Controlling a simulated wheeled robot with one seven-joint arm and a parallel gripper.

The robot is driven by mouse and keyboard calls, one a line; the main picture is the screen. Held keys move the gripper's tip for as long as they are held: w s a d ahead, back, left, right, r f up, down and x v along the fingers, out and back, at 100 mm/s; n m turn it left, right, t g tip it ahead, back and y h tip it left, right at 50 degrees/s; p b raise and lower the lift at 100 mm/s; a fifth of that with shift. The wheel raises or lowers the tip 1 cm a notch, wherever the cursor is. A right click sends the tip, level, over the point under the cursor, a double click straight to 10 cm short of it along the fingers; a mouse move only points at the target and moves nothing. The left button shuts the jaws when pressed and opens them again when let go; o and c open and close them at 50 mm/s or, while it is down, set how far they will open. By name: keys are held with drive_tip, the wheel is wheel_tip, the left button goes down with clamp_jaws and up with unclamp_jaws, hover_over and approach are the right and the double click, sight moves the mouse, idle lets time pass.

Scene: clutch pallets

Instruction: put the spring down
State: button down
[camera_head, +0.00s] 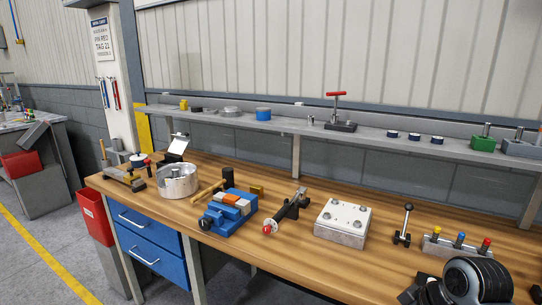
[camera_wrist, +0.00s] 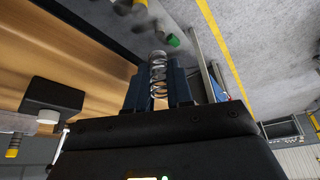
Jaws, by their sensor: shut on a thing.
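The spring (camera_wrist: 158,69) is a silver metal coil in the wrist view, standing lengthwise between the two dark blue fingers. My gripper (camera_wrist: 158,88) is shut on it, and the spring's end sticks out past the fingertips. In the wrist view the wooden bench top (camera_wrist: 100,50) lies to the left of the fingers, and grey floor shows to the right. I cannot tell how high the spring is above the bench. The spring and the fingers cannot be made out in the head view.
The bench carries a round metal pot (camera_head: 178,183), a blue vise (camera_head: 228,210), a black tool with a red tip (camera_head: 287,210), a metal block (camera_head: 342,222), a small lever (camera_head: 404,226) and a rack with coloured knobs (camera_head: 457,247). A shelf (camera_head: 380,137) runs behind.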

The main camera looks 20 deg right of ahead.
drive_tip(key=w+a+f+m+h, duration=0.1)
drive_tip(key=w+a+f, duration=0.3)
drive_tip(key=a+f, duration=0.8)
drive_tip(key=a+m, duration=0.1)
drive_tip(key=a, duration=0.3)
drive_tip(key=shift+a+f+m, duration=0.15)
drive_tip(key=shift+a+m, duration=0.05)
drive_tip(key=shift+m, duration=0.1)
drive_tip(key=shift+s+f, duration=0.15)
